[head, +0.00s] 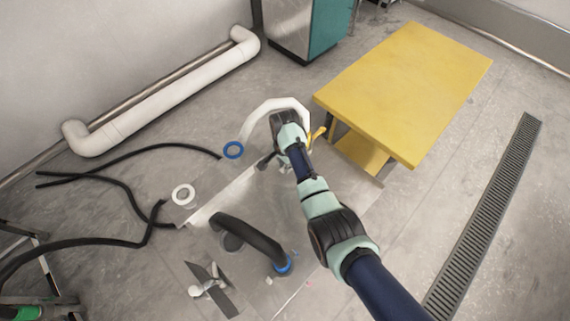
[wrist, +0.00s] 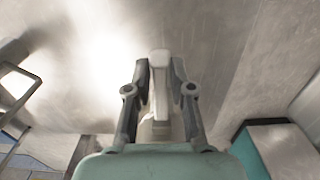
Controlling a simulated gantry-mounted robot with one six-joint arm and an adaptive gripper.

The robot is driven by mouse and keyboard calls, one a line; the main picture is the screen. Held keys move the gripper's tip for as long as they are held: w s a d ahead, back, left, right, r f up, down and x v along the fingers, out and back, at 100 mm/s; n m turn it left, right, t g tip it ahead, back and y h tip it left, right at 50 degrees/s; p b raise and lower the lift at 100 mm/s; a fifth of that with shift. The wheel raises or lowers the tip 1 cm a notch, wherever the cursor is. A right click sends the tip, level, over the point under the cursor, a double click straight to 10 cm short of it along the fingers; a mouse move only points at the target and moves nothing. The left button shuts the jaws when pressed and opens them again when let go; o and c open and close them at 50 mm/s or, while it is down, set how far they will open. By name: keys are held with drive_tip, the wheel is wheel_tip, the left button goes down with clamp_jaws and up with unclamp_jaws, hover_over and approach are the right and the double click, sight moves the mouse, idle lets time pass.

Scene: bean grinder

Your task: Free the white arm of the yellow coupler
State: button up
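The white arm (head: 262,109) is a thick curved tube that arches over the grey machine top in the head view. The yellow coupler (head: 318,134) shows as a small yellow piece just right of my gripper, partly hidden behind it; whether it still joins the white arm cannot be made out. My gripper (head: 284,122) is at the arch. In the wrist view my gripper (wrist: 160,82) has its two dark fingers on either side of a white bar, part of the white arm (wrist: 159,65), and appears shut on it. The yellow coupler does not show in the wrist view.
A yellow table (head: 410,85) stands close on the right. A black curved pipe (head: 250,238) with a blue collar stands in front. Black hoses (head: 130,195) run across the left floor.

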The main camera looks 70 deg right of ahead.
clamp_jaws()
drive_tip(key=shift+r, duration=0.1)
drive_tip(key=shift+r+y+p, duration=0.15)
drive_tip(key=shift+y+p, duration=0.2)
drive_tip(key=shift+y, duration=0.05)
drive_tip(key=shift+t, duration=0.3)
drive_tip(key=shift+a, duration=0.1)
drive_tip(key=o, duration=0.7)
unclamp_jaws()
drive_tip(key=shift+r, duration=0.1)
